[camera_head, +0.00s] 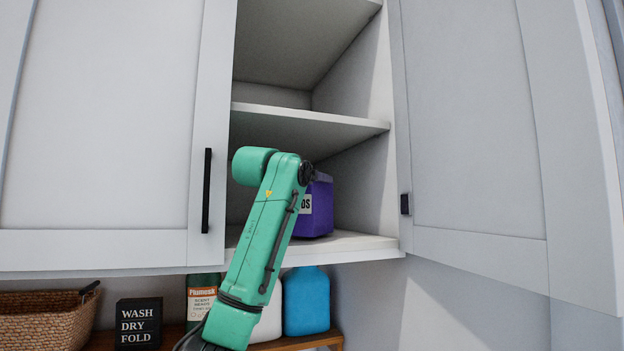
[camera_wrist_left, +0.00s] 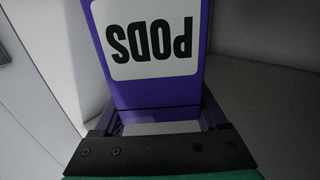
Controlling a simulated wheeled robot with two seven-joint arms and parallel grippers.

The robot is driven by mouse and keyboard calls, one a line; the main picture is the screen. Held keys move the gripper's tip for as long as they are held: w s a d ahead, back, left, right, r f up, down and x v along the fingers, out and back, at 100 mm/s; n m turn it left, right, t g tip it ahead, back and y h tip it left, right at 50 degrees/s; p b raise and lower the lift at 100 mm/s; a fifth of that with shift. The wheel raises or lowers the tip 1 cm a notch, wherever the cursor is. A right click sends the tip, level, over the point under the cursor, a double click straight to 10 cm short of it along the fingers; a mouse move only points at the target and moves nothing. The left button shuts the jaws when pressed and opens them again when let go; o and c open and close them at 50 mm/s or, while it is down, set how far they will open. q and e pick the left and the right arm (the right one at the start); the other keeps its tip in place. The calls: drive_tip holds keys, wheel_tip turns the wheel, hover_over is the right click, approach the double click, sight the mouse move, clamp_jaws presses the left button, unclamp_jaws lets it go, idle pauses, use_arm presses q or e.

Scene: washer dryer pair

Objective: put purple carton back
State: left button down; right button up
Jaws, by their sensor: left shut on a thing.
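The purple carton (camera_head: 319,208) is on the bottom shelf (camera_head: 352,243) of the open wall cabinet, partly hidden behind my green left arm in the head view. Its white label reads "PODS" and appears upside down in the left wrist view, where the carton (camera_wrist_left: 199,88) fills the upper middle. My left gripper (camera_wrist_left: 160,118) is shut on the carton, with a finger on each side of it. In the head view the gripper itself is hidden behind my arm. I cannot tell whether the carton's base touches the shelf. My right gripper is not in view.
The right cabinet door (camera_head: 480,120) stands open; the left door (camera_head: 110,120) is closed. An empty middle shelf (camera_head: 300,120) is above the carton. Below are a wicker basket (camera_head: 45,318), a "WASH DRY FOLD" sign (camera_head: 138,323), a green bottle (camera_head: 200,295) and a blue bottle (camera_head: 306,302).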

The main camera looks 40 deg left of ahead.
use_arm(q)
drive_tip(key=shift+f, duration=0.25)
drive_tip(key=shift+w+a+f, duration=0.2)
drive_tip(key=shift+w, duration=0.1)
unclamp_jaws()
drive_tip(key=shift+d, duration=0.2)
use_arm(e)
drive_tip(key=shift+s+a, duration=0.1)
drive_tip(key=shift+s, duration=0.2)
use_arm(q)
drive_tip(key=shift+s, duration=0.15)
drive_tip(key=b+v, duration=0.6)
drive_tip(key=v, duration=0.5)
drive_tip(key=shift+s+b, duration=0.35)
drive_tip(key=shift+b, duration=0.05)
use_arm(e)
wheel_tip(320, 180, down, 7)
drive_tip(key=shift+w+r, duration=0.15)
